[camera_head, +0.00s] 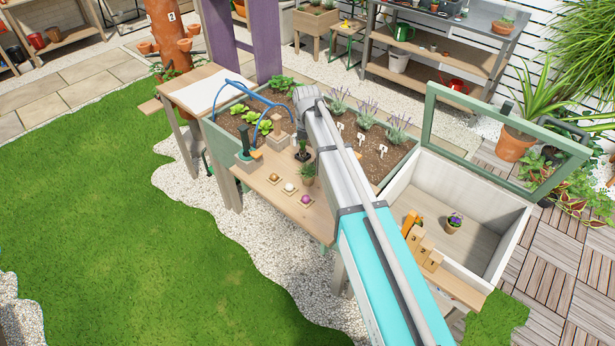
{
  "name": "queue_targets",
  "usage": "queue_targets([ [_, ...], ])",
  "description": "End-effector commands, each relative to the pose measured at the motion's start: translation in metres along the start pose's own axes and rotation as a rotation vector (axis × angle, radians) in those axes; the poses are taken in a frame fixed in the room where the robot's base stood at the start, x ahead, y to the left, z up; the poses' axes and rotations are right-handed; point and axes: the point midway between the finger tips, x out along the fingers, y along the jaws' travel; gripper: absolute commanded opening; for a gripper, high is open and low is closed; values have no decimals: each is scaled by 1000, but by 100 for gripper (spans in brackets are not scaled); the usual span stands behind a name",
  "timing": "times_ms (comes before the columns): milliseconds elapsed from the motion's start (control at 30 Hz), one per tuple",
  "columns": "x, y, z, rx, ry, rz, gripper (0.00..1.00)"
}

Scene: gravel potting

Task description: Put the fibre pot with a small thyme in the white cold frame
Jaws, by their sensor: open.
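A small brown pot with a low green plant (307,175), which looks like the fibre pot with thyme, stands on the wooden potting bench (268,188), just left of my arm. My dark gripper (304,156) points down right behind and above this pot. It is open; whether it touches the pot is too small to tell. The white cold frame (408,192) is at the right, with its green-framed lid (430,118) raised. A small pot with purple flowers (454,222) stands inside on its floor, with bare floor around it.
Three small square trays with coloured balls (289,187) lie on the bench front. A planting bed (375,160) with lavender lies behind the bench. A blue hoop (240,90) arches at the left.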

Motion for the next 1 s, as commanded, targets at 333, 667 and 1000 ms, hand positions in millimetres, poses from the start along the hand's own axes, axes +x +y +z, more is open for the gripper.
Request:
queue_targets([
  [333,28,-2,2,3,0,0,100],
  [667,52,-2,2,4,0,0,100],
  [1000,76,-2,3,5,0,0,100],
])
